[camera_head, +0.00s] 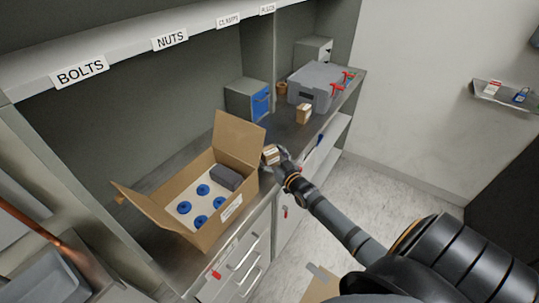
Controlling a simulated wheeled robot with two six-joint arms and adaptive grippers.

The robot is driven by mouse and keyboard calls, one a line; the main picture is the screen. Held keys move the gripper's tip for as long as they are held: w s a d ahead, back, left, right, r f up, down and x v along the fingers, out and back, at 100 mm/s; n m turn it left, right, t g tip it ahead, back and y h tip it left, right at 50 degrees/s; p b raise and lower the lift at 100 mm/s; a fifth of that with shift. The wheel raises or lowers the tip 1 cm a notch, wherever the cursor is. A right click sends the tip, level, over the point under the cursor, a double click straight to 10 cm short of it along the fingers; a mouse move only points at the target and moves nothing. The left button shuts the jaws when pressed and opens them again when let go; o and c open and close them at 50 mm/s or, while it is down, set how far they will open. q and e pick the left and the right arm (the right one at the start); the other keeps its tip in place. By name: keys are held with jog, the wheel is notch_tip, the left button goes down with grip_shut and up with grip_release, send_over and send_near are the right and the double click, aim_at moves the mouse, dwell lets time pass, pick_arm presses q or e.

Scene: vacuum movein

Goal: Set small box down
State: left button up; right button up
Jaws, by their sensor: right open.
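A small cardboard box (271,154) with a white label sits at the bench's front edge, just right of the large open carton. My right gripper (277,160) is open at this small box, its arm coming in from the lower right. The fingers are small in the picture, and I cannot tell whether they touch the box or whether it rests fully on the bench. A second small cardboard box (303,113) stands farther back on the bench. My left gripper is not in view.
The open carton (232,208) holds several blue round parts and a dark grey block. A grey case (315,85) with red clamps and a blue-fronted drawer unit (250,99) stand at the back. A labelled shelf (122,58) overhangs the bench. Some bench surface (283,130) is bare.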

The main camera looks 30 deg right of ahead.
jog(key=shift+r, duration=0.15)
jog(key=shift+s+r+p, duration=0.1)
jog(key=shift+s+p, duration=0.25)
jog(key=shift+p, duration=0.15)
jog(key=s+p, duration=0.3)
jog(key=s, duration=0.8)
jog(key=shift+s, duration=0.2)
jog(key=shift+a, duration=0.1)
